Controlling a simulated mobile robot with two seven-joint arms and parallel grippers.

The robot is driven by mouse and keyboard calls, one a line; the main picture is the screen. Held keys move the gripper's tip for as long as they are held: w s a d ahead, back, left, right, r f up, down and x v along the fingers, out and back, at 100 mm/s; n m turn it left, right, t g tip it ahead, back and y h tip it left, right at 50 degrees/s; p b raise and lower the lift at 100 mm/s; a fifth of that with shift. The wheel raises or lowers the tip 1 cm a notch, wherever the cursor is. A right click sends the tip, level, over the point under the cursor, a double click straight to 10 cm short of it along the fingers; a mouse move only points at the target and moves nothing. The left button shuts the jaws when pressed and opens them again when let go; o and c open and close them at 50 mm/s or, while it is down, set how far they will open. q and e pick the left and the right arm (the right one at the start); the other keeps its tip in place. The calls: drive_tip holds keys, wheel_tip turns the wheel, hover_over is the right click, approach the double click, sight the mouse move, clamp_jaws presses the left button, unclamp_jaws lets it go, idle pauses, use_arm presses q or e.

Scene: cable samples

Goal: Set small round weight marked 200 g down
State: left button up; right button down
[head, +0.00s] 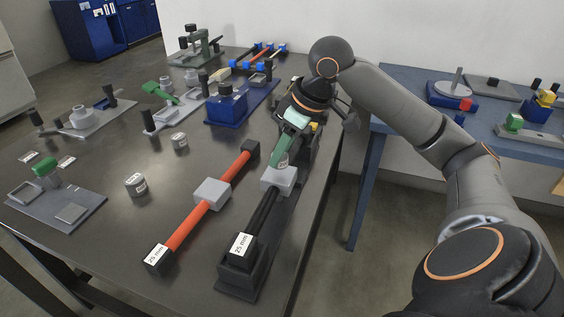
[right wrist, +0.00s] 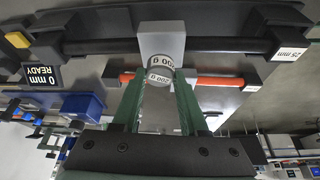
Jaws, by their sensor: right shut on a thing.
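The small round weight marked 200 g (right wrist: 160,76) is between the green fingers of my right gripper (right wrist: 158,88) in the right wrist view. In the head view the weight (head: 284,162) is partly hidden by the right gripper (head: 281,153), which is shut on it. It is at the top of the grey block (head: 279,180) on the black cable sample (head: 262,215); I cannot tell whether it touches the block. The block also shows behind the weight in the right wrist view (right wrist: 162,38). My left gripper is in neither view.
An orange cable sample (head: 232,174) with its own grey block (head: 212,194) lies to the left. Two other small round weights (head: 135,184) (head: 180,141) stand on the dark table. A small display (right wrist: 41,76) reads 0 mm READY. Several fixtures fill the table's back.

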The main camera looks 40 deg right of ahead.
wheel_tip(320, 180, down, 2)
drive_tip(key=shift+f+b, duration=0.1)
drive_tip(key=shift+b, duration=0.2)
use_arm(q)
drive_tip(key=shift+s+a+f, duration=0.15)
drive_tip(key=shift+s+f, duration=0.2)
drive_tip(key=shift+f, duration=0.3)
use_arm(e)
drive_tip(key=shift+c, duration=2.2)
unclamp_jaws()
